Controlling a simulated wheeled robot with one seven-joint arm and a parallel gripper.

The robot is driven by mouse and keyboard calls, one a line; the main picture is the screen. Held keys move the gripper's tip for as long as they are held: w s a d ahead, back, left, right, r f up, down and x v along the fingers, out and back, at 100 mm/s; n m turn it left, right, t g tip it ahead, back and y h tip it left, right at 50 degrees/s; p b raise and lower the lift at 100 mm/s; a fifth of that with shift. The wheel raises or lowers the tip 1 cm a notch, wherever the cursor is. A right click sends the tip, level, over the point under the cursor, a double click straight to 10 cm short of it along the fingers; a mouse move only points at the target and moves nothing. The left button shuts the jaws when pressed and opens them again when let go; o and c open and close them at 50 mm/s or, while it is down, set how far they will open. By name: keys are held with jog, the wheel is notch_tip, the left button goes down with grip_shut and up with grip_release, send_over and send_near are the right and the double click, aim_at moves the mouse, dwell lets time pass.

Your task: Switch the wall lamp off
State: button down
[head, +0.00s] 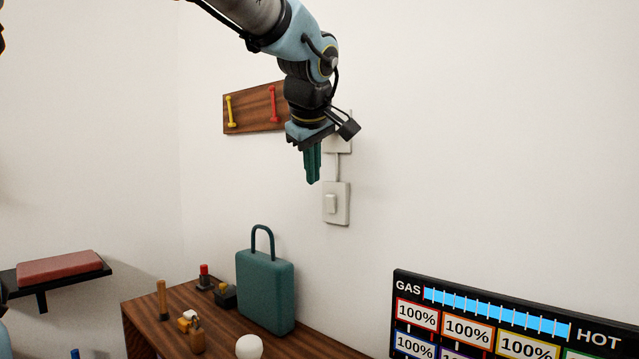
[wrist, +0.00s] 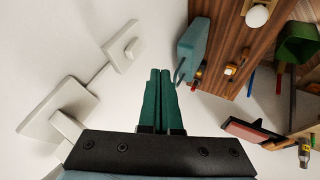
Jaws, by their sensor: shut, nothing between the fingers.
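A white switch box (head: 344,215) with a raised rocker (head: 330,203) is on the wall. A thin conduit joins it to a larger white plate (head: 345,143) above, which my gripper partly hides. In the wrist view the switch box (wrist: 115,58) is at the upper left and the larger plate (wrist: 50,112), with a block sticking out of it, is lower left. Whether that plate belongs to the lamp, and whether any lamp is lit, I cannot tell. My gripper (head: 313,182) is shut and empty, its green fingers (wrist: 160,72) pointing down, above and left of the switch box in the head view.
Below stands a wooden table (head: 140,315) with a teal case (head: 265,290), a white ball-shaped thing (head: 249,347) and small objects. A wooden rack (head: 252,112) hangs behind my gripper. A black display panel (head: 480,290) is lower right. The wall right of the switch is clear.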

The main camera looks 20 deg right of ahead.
aim_at(331, 204)
jog(key=w+d+f+p, duration=0.4)
jog(key=w+d+f, duration=0.1)
jog(key=w+f, duration=0.1)
jog(key=shift+w+d+f, duration=0.15)
jog(key=shift+w+d, duration=0.25)
jog(key=shift+w, duration=0.2)
jog(key=shift+p, duration=0.3)
